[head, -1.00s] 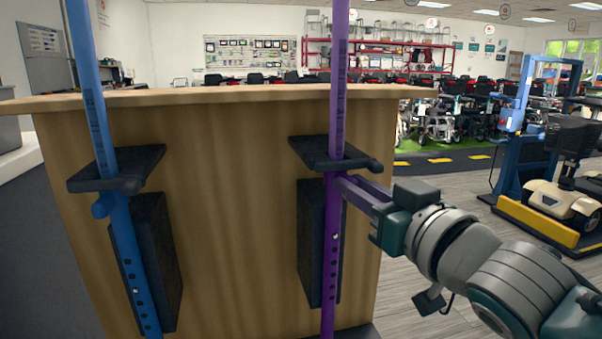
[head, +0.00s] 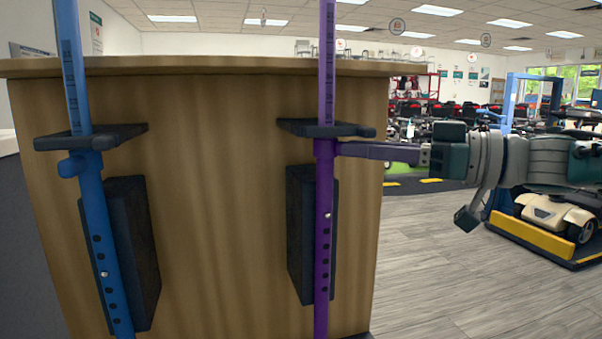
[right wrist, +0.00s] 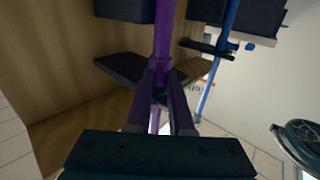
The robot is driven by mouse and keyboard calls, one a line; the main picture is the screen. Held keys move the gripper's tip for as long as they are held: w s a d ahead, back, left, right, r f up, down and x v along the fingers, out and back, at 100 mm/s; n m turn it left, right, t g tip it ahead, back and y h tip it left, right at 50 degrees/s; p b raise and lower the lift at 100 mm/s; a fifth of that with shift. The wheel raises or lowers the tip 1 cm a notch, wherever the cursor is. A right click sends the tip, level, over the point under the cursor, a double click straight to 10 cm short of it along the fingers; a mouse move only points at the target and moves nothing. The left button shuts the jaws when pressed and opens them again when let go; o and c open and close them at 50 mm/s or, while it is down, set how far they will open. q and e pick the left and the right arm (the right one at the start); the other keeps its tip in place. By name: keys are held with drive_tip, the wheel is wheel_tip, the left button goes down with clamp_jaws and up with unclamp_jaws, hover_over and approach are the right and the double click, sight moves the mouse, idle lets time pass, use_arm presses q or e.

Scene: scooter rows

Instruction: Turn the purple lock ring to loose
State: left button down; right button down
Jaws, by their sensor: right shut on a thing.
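The purple pole (head: 324,235) stands upright in front of the wooden counter, with a row of holes in its lower part. Its purple lock ring (head: 324,148) sits just under a dark bracket (head: 310,129). My right gripper (head: 338,150) reaches in level from the right and is shut on the ring. In the right wrist view the two purple fingers (right wrist: 160,92) close around the ring (right wrist: 159,64), with the pole running on past them. The fingers partly hide the ring. My left gripper is not in view.
A blue pole (head: 98,210) with its own bracket (head: 118,135) and blue ring (head: 80,164) stands to the left. The wooden counter (head: 220,220) is close behind both poles. Open grey floor (head: 440,290) lies to the right, with a scooter (head: 552,211) beyond.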

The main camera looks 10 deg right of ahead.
drive_tip(key=shift+g, duration=0.3)
drive_tip(key=c, duration=0.8)
unclamp_jaws()
drive_tip(key=p+v, duration=0.1)
drive_tip(key=v, duration=0.9)
drive_tip(key=shift+w+f, duration=0.1)
drive_tip(key=shift+f, duration=0.05)
